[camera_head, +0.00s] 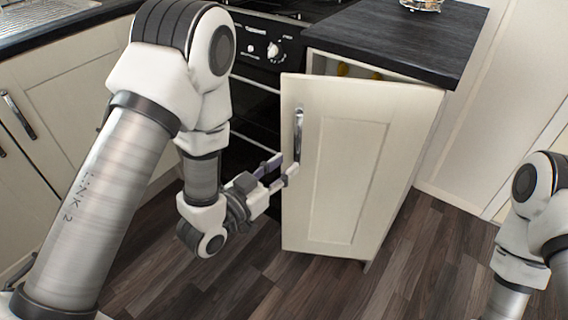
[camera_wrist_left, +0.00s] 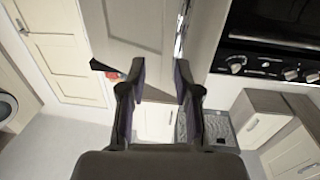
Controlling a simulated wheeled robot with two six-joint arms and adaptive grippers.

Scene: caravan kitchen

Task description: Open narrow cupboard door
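The narrow cupboard door (camera_head: 345,165) is cream, with a raised frame. It stands ajar, its left edge swung out from the cupboard under the dark worktop, with a gap showing above it. Its upright metal handle (camera_head: 298,134) is near the left edge. My left gripper (camera_head: 281,167) is at that edge, just below the handle, with its fingers apart. In the left wrist view, the two fingers (camera_wrist_left: 160,68) are spread, with the door (camera_wrist_left: 135,28) beyond them and the handle (camera_wrist_left: 181,30) near the right finger. Whether a finger touches the door I cannot tell. My right gripper is out of frame.
The black oven (camera_head: 265,48) is left of the cupboard. Cream cabinets (camera_head: 70,90) with metal handles line the left side. The dark worktop (camera_head: 400,38) overhangs the cupboard. Wooden floor (camera_head: 440,260) is clear in front and to the right of the door.

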